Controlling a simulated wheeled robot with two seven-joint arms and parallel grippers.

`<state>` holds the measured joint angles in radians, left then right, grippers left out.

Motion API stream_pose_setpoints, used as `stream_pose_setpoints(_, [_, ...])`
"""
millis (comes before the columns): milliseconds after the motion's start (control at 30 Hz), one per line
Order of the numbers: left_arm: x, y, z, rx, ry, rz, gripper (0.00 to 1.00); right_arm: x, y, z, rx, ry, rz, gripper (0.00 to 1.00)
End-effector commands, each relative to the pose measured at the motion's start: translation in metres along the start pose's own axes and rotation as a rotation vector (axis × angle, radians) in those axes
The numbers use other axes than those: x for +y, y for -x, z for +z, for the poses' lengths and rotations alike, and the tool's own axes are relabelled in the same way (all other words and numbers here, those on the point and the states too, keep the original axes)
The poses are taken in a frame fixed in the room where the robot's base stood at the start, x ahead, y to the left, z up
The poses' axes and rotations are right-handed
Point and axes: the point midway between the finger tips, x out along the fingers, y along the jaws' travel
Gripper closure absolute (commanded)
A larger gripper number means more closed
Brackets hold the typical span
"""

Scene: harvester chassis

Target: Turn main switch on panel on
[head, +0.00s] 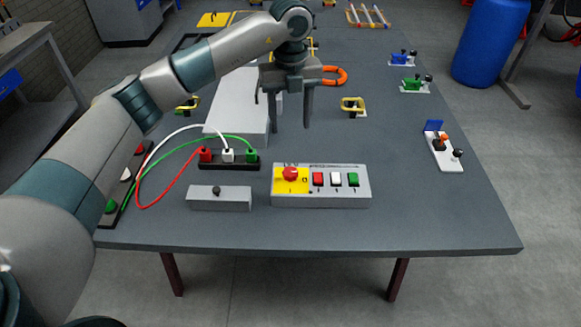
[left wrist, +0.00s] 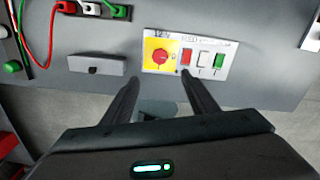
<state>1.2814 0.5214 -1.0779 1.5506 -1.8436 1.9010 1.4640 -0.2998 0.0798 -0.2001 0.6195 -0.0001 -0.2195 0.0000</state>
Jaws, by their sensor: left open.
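The control panel (head: 345,198) is a light grey box near the front edge of the table. On its left is the red round main switch (head: 290,173) on a yellow plate, with red, white and green buttons to its right. My left gripper (head: 291,128) hangs above the table behind the panel, fingers apart and empty, not touching it. In the left wrist view the main switch (left wrist: 160,56) and the panel (left wrist: 208,45) lie just beyond the fingertips (left wrist: 159,76). The switch position cannot be told. My right gripper is not in view.
A grey box with a dark knob (head: 218,198) sits left of the panel. A black socket strip (head: 230,165) with red, white and green cables lies behind it. A white box (head: 238,115) stands behind that. The table right of the panel is clear up to a white joystick base (head: 443,152).

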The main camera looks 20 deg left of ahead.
Motion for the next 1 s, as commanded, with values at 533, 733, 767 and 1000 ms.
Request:
stream_pose_setpoints(533, [0.001, -0.067, -0.001, 0.005, 0.000, 0.003, 0.47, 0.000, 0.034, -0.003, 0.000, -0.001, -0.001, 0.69])
stream_pose_setpoints(733, [0.000, -0.103, -0.001, 0.005, 0.001, 0.002, 0.47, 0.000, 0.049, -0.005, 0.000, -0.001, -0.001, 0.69])
stream_pose_setpoints(767, [0.001, -0.108, -0.001, 0.004, 0.000, 0.003, 0.47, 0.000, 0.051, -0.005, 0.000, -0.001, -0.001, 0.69])
stream_pose_setpoints(1000, [0.000, -0.147, -0.001, 0.003, -0.001, 0.001, 0.47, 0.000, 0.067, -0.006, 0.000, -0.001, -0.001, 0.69])
